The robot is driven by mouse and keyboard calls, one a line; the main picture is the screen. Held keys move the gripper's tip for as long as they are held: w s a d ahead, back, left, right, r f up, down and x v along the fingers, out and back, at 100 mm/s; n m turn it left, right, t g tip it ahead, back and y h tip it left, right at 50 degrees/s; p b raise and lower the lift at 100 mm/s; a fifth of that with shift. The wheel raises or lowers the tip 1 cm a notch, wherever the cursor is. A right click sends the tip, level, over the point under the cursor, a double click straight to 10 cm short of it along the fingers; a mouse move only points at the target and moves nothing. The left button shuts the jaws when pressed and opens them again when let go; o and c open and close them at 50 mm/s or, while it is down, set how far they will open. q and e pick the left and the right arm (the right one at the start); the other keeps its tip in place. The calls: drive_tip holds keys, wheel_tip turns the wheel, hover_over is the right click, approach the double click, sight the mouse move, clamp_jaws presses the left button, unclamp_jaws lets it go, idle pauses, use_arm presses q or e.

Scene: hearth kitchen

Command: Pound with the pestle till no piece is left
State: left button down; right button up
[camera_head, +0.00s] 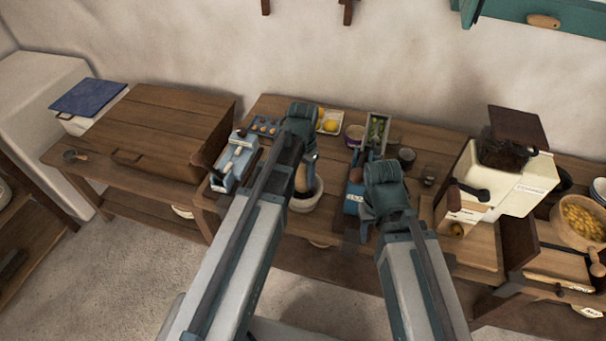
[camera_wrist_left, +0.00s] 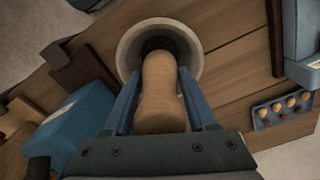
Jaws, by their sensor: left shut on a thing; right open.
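The mortar (camera_head: 303,206), a pale bowl with a dark inside, stands on the wooden table below my left gripper (camera_head: 309,165). My left gripper is shut on the pestle (camera_wrist_left: 160,98), a tan wooden one. In the left wrist view the mortar (camera_wrist_left: 126,48) shows as a round rim, and the pestle's far end reaches over or into its dark opening. I cannot tell whether it touches the bottom, and any pieces inside are hidden. My right gripper (camera_head: 364,156) is open and empty, to the right of the mortar.
A blue box (camera_head: 352,203) is close to the right of the mortar. A pale blue device (camera_head: 234,162) and a tray of small round things (camera_head: 264,126) stand to the left. A cream grinder (camera_head: 510,180) and a bowl of yellow pieces (camera_head: 580,220) stand at right.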

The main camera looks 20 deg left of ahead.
use_arm(q)
drive_tip(key=shift+f, duration=0.15)
wheel_tip(320, 180, down, 4)
drive_tip(key=b, duration=0.4)
drive_tip(key=shift+f, duration=0.2)
drive_tip(key=shift+r, duration=0.1)
drive_tip(key=shift+r, duration=0.1)
wheel_tip(320, 180, up, 4)
drive_tip(key=p, duration=0.4)
drive_tip(key=shift+r, duration=0.25)
drive_tip(key=shift+f, duration=0.15)
drive_tip(key=shift+f, duration=0.1)
wheel_tip(320, 180, down, 5)
drive_tip(key=b, duration=0.5)
wheel_tip(320, 180, up, 5)
drive_tip(key=p, duration=0.5)
